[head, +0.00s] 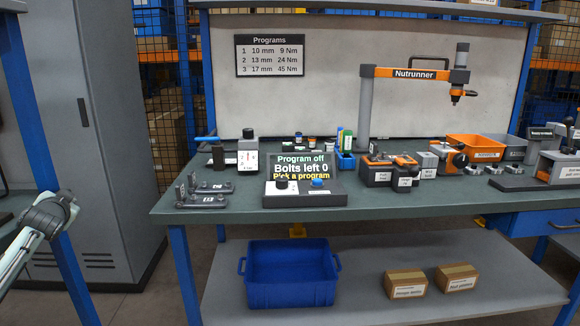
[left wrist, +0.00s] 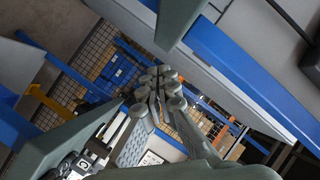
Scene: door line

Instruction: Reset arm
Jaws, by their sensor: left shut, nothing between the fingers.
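My left arm (head: 45,225) comes in at the lower left of the head view, beside the left end of the workbench and clear of it. Its fingers cannot be made out there. In the left wrist view my left gripper (left wrist: 158,85) shows with its fingers together and nothing between them. That view is steeply tilted, with a blue bench frame and shelving behind the fingers. My right gripper is in neither view.
The workbench (head: 400,205) holds a control box (head: 306,185) reading "Program off, Bolts left 0, Pick a program". A nutrunner arm (head: 412,73) stands behind it. A grey cabinet (head: 105,130) is at left. A blue crate (head: 290,285) and two cardboard boxes sit on the lower shelf.

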